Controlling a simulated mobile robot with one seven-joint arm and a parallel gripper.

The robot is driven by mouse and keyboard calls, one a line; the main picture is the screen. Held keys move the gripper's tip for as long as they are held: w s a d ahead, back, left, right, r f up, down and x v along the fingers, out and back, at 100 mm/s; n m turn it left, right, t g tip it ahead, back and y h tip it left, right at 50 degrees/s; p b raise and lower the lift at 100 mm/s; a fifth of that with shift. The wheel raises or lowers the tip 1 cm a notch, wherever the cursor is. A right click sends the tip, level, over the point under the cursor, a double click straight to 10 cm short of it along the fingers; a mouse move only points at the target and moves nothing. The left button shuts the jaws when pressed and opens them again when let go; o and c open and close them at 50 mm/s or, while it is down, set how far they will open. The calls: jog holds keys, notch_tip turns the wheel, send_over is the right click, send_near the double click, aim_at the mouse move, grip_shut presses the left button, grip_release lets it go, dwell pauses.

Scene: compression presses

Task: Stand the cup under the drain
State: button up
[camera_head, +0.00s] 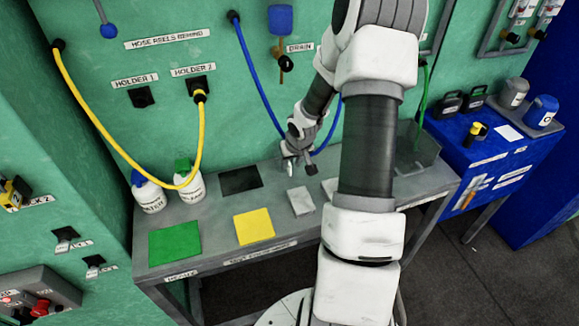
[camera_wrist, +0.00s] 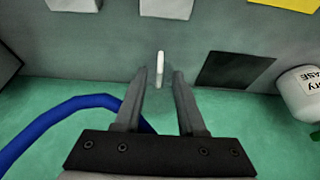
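The drain (camera_head: 286,63) is a dark and brass valve on the green wall under a small blue tank, beside the DRAIN label. My gripper (camera_head: 299,161) is low over the back of the grey bench, below and slightly right of the drain. In the wrist view, my gripper (camera_wrist: 159,82) is open, with a finger on each side of a thin white upright piece. This piece looks like the handle of a pale, see-through cup (camera_wrist: 161,66). The cup shows only as a small pale shape in the head view (camera_head: 290,166). I see gaps beside the handle.
On the bench (camera_head: 205,228) are a black mat (camera_head: 240,180), a green mat (camera_head: 174,241), a yellow mat (camera_head: 254,226) and a white block (camera_head: 300,201). Two white bottles stand at the left. A blue hose (camera_head: 254,88) loops beside my wrist. A clear bin (camera_head: 413,150) is at the right.

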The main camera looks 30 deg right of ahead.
jog(key=p+v, duration=0.1)
jog(key=v, duration=0.5)
dwell(0.3)
jog(key=shift+r, duration=0.1)
